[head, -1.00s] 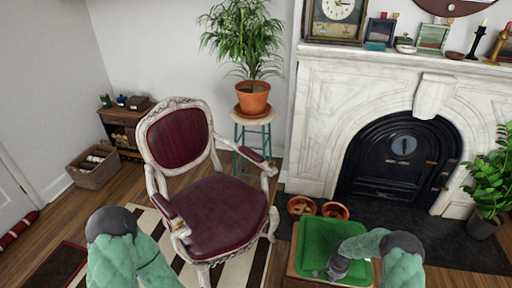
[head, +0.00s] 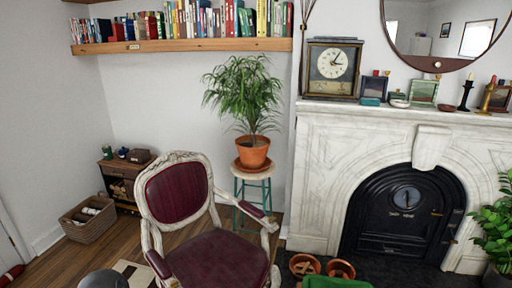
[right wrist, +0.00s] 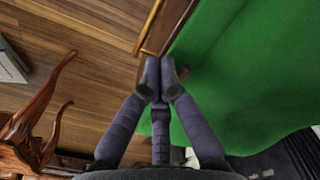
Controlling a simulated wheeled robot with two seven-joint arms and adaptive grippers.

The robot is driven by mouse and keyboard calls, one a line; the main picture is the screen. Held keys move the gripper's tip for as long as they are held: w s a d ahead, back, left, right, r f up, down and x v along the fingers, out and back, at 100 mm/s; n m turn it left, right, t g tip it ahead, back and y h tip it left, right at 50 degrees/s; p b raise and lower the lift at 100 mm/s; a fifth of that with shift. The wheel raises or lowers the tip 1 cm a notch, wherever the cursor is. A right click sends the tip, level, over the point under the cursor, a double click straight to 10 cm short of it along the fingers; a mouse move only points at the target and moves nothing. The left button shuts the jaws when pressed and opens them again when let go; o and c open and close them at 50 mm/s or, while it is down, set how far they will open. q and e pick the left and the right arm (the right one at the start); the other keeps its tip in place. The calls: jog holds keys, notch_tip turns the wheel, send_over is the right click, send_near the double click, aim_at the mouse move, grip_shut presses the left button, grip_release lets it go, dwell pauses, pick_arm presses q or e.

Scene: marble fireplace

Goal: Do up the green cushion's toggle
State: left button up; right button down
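The green cushion (head: 335,283) shows only as a strip at the bottom edge of the head view. In the right wrist view the cushion (right wrist: 260,70) fills the upper right as a large green surface. My right gripper (right wrist: 160,70) is at the cushion's edge, with its fingertips drawn together. I cannot make out anything between the tips. A small brownish piece (right wrist: 184,73) shows just right of the tips against the green; I cannot tell whether it is the toggle. My left gripper is out of view.
A carved armchair with dark red upholstery (head: 217,258) stands left of the cushion. Two terracotta dishes (head: 304,265) (head: 340,268) sit behind it by the marble fireplace (head: 318,180). A potted plant (head: 253,150) is on a stool. Wooden floor (right wrist: 85,25) lies left of the cushion.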

jog(key=shift+s, duration=0.25)
notch_tip(320, 180, up, 6)
jog(key=p, duration=0.2)
jog(key=shift+a+p, duration=0.15)
jog(key=shift+p, duration=0.15)
jog(key=shift+s, duration=0.1)
dwell(0.4)
